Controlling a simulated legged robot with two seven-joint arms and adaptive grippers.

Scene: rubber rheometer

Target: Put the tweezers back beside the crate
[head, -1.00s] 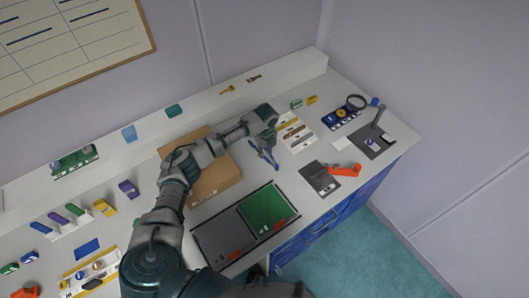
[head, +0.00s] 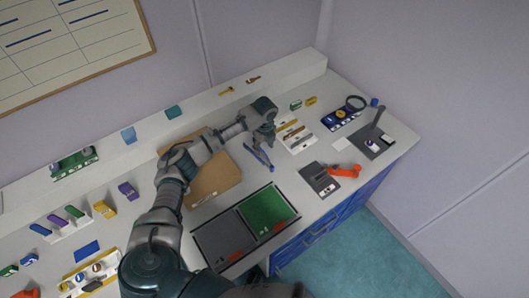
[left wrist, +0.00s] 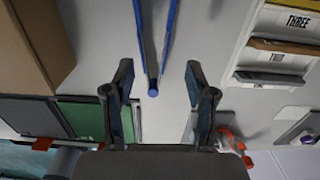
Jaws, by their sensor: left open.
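The blue tweezers (head: 259,158) lie on the white bench, between the brown box (head: 214,183) and the white slotted tray (head: 296,135). In the left wrist view their two prongs (left wrist: 169,35) run away from me, and their rounded joined end is between my fingers. My left gripper (left wrist: 159,68) is open, with a clear gap on both sides of the tweezers. In the head view my left gripper (head: 264,138) is just behind the tweezers. A two-part container, grey and green (head: 240,211), sits at the bench front. I cannot tell which container is the crate. My right gripper is not in view.
A dark grey device (head: 319,179) with an orange part (head: 345,171) stands right of the tweezers. A stand with an upright post (head: 377,135) is at the far right. A raised ledge (head: 200,119) runs along the back. Some bare bench surrounds the tweezers.

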